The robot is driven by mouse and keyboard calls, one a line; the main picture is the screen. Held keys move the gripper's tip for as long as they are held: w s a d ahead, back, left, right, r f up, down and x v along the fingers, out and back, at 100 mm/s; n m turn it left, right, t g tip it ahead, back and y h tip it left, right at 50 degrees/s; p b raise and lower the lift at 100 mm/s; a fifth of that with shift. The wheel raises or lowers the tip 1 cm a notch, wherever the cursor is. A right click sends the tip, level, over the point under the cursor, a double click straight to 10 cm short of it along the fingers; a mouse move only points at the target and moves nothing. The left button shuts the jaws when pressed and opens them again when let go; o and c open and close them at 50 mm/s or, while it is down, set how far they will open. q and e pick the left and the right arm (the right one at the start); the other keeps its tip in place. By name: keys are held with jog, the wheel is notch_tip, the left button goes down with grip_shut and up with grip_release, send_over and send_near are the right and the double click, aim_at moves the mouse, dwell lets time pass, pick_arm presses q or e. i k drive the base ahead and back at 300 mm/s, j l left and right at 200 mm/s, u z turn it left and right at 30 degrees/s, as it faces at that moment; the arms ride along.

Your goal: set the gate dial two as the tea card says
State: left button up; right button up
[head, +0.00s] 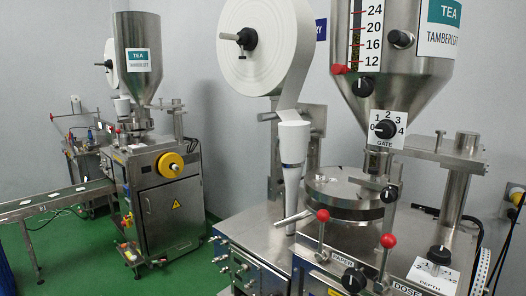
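The gate dial (385,129) is a black knob on a white plate marked 0 to 4, with GATE below it. It sits under the near steel hopper (400,88). Its knob seems to point left, near 0, but the exact mark is too small to be sure. A tea card (440,27) on that hopper reads TEA and TAMBERLOFT. A similar tea card (138,60) is on the far machine's hopper. Neither of my grippers is in view.
A scale (365,35) marked 12 to 24 has a red pointer (340,69) low beside it. Red-knobbed levers (388,241) and a depth dial (440,251) are below. A paper roll (262,45) stands left. A conveyor (55,200) and green floor (75,250) lie far left.

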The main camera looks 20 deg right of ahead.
aim_at(386, 129)
jog(key=z, duration=1.4)
